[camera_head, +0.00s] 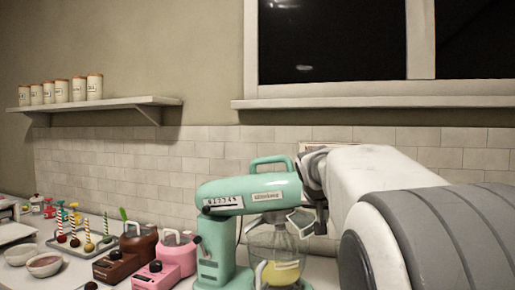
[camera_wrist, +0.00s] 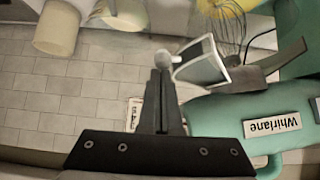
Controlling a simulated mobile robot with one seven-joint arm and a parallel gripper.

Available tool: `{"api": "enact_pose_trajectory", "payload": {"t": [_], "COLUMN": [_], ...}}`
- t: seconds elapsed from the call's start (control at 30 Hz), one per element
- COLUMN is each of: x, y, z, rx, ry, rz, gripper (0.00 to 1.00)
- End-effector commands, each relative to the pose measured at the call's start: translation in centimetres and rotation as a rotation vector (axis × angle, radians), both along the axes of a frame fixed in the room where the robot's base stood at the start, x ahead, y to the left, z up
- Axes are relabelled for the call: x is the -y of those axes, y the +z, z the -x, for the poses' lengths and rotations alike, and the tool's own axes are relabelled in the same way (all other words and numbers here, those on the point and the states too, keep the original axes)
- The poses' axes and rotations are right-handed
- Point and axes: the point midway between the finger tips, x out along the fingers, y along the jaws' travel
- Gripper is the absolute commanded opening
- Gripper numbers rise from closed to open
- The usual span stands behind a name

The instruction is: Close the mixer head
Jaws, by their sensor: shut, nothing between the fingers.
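The teal stand mixer (camera_head: 224,268) stands on the counter. Its mixer head (camera_head: 232,196) extends rightward above the bowl, tilted slightly up at its right end. The clear bowl (camera_head: 257,243) holds something yellow. In the wrist view, which looks upside down, the mixer head (camera_wrist: 215,114) with its "Whirlane" label is at the right, and the wire whisk (camera_wrist: 232,30) is at the top right. My gripper (camera_wrist: 163,62) is shut and empty, beside a grey, white-edged part at the mixer head's front. I cannot tell whether it touches. In the head view my arm partly hides the mixer's front.
Pink (camera_head: 176,255) and brown (camera_head: 138,243) canister-like appliances stand left of the mixer. Bowls (camera_head: 45,264) and a tray of candle-like sticks are farther left. A shelf with jars (camera_head: 78,89) and a window sill (camera_head: 370,102) are on the wall behind.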

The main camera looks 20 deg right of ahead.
Motion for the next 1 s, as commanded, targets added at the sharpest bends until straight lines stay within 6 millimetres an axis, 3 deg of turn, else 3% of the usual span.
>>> {"api": "enact_pose_trajectory", "payload": {"t": [0.03, 0.1, 0.4, 1.0], "x": [0.2, 0.3, 0.3, 0.1], "y": [-1.8, -2.9, -6.3, -7.7], "z": [0.2, 0.2, 0.2, 0.2], "rx": [0.012, 0.032, 0.048, 0.035], "ry": [-0.004, -0.004, -0.001, -0.001], "rz": [-0.024, -0.052, -0.077, -0.078], "gripper": [0.00, 0.00, 0.00, 0.00]}}
